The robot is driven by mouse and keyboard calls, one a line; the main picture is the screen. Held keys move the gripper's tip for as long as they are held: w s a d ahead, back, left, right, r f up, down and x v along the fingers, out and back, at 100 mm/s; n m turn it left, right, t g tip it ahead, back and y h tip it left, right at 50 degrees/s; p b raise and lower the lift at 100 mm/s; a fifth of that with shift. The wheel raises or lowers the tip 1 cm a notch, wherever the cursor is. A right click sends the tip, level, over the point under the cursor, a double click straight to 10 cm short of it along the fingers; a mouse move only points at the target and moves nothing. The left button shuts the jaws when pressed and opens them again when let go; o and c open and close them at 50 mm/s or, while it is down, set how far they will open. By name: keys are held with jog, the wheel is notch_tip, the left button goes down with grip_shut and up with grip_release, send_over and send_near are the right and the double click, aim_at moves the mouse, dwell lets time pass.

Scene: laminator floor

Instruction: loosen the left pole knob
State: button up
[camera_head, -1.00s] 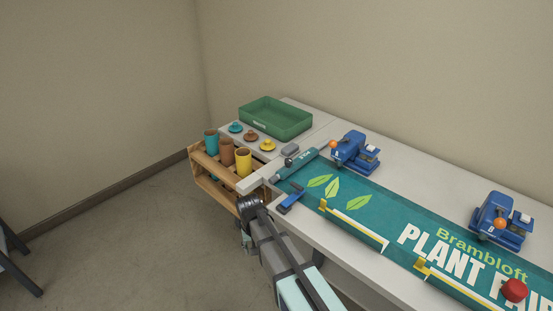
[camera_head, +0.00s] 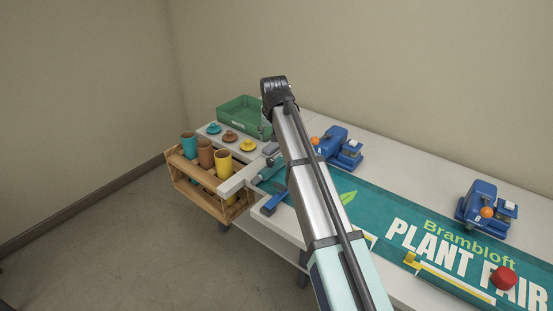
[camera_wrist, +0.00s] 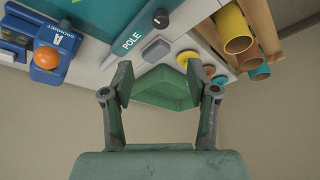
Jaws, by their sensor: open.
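A teal pole (camera_wrist: 130,40) marked POLE lies at the left end of the table. It also shows in the head view, partly behind my arm (camera_head: 272,173). A small dark round knob (camera_wrist: 160,18) sits on the pole near the top of the wrist view; I take it for the left pole knob. My gripper (camera_wrist: 158,84) is open and empty, its fingers spread apart. The knob lies beyond the fingertips in the picture, apart from them. In the head view my arm hides most of the gripper.
A grey block (camera_wrist: 155,50) lies beside the pole. A green tray (camera_head: 232,118), coloured discs (camera_head: 230,135) and a wooden rack (camera_head: 190,178) with several cups stand left. Blue grommet presses (camera_head: 340,147) stand along the back. A teal banner (camera_head: 400,225) covers the table's middle.

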aim_at(270, 159)
jog(key=p+x, duration=0.4)
jog(key=x, duration=1.3)
jog(key=shift+s, duration=0.2)
jog(key=shift+c, duration=0.4)
grip_shut()
